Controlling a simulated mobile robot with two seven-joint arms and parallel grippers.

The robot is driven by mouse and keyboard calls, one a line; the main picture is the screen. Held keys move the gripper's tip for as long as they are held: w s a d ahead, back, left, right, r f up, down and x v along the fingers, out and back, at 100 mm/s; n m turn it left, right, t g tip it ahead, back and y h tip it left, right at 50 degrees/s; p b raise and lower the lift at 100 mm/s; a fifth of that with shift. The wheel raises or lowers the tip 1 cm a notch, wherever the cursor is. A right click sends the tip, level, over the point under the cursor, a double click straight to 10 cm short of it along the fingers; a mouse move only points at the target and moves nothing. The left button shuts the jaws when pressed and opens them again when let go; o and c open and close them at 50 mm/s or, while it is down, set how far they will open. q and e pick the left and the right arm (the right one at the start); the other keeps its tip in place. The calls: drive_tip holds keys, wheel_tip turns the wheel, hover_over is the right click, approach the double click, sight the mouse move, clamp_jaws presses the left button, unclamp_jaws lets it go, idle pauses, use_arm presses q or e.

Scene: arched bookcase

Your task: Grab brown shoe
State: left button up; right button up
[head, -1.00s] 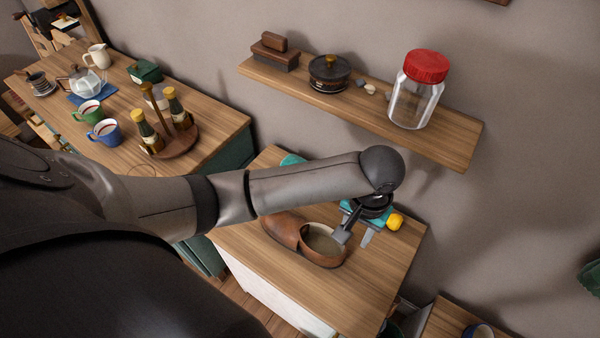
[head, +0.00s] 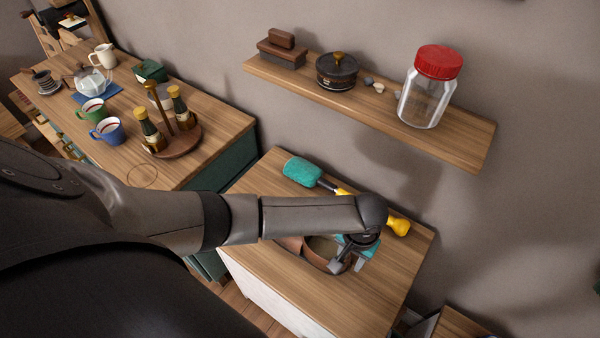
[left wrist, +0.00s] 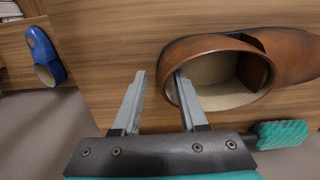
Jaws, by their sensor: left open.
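The brown shoe (head: 289,243) lies on the wooden top of a low cabinet, partly hidden by my left arm in the head view. In the left wrist view the brown shoe (left wrist: 290,52) is at the right, with its pale-lined opening facing the camera. My left gripper (head: 349,266) is open at the shoe's heel end. In the left wrist view the left gripper (left wrist: 160,74) has its right finger overlapping the opening and its left finger outside the heel, so the rim lies between them. I cannot tell how deep the finger is. My right gripper is not in view.
A teal brush (head: 302,171) with a yellow handle lies behind the shoe, near the wall. A shelf (head: 400,121) above holds a red-lidded jar (head: 428,88). A table with mugs and bottles stands left. A blue shoe (left wrist: 45,55) shows in the left wrist view.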

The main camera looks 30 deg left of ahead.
use_arm(q)
clamp_jaws()
idle(1.4)
